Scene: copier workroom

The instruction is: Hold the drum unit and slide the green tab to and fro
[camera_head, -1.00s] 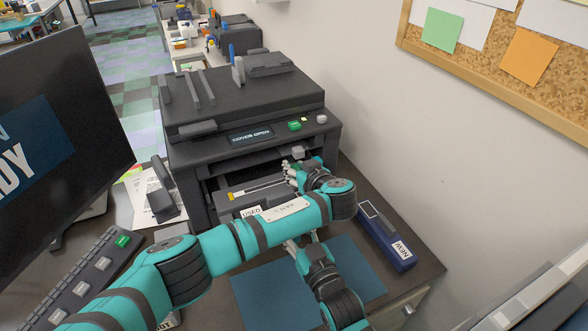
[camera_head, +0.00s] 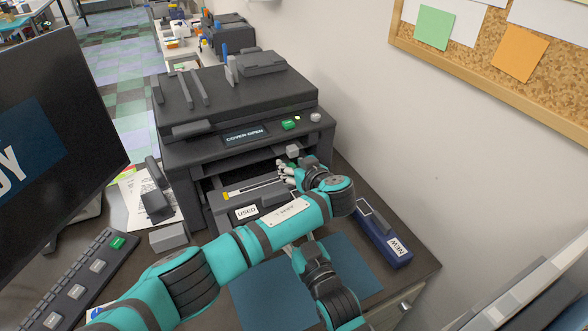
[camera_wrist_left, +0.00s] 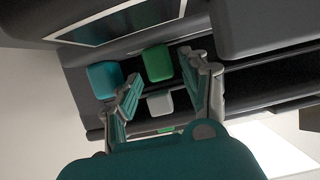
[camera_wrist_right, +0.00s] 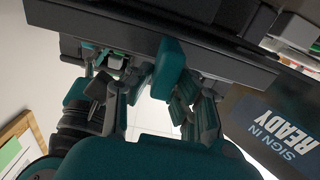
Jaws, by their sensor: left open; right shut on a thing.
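The drum unit (camera_head: 262,195), dark grey with a yellow mark and a USED label (camera_head: 247,212), lies in the printer's front opening. My left gripper (camera_head: 284,172) is at its right end with fingers apart. In the left wrist view a green block (camera_wrist_left: 158,62), seemingly the green tab, shows between the open fingers (camera_wrist_left: 165,88); I cannot tell if they touch it. A teal block (camera_wrist_left: 103,78) is beside it. My right gripper (camera_wrist_right: 150,88) is shut on a teal block (camera_wrist_right: 172,65), seemingly the drum unit's handle. In the head view my left arm hides much of the right gripper.
The printer (camera_head: 240,105) reads COVER OPEN. A blue box labelled NEW (camera_head: 385,237) lies on the desk to the right. A blue mat (camera_head: 350,265) lies in front. A monitor (camera_head: 60,140) and keyboard (camera_head: 75,285) stand left. The wall is close on the right.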

